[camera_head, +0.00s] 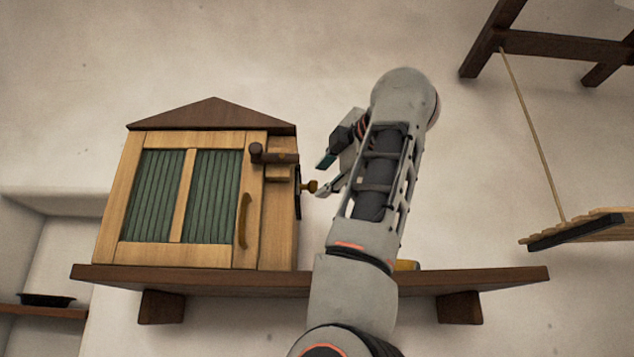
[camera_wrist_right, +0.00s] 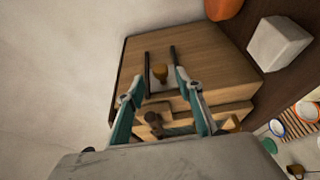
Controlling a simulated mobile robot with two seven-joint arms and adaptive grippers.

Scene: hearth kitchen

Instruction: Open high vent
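A small wooden cabinet (camera_head: 275,235) with a peaked dark roof and green slatted door panels stands on a wall shelf. On its right side a brass knob (camera_head: 312,186) sticks out. In the right wrist view this knob (camera_wrist_right: 160,71) sits on a pale plate between two dark rails (camera_wrist_right: 173,62), apparently the vent slide. My right gripper (camera_head: 323,176) is open beside that side wall. In the wrist view its fingertips (camera_wrist_right: 159,85) are spread to either side of the knob's line, with nothing between them; contact cannot be told. My left gripper is out of view.
A dark turn latch (camera_head: 270,154) and a curved handle (camera_head: 243,220) are on the cabinet front. The wooden shelf (camera_head: 480,280) runs right under my arm. A white block (camera_wrist_right: 278,43) and an orange object (camera_wrist_right: 223,8) lie beyond the cabinet. A hanging slatted rack (camera_head: 585,228) is at right.

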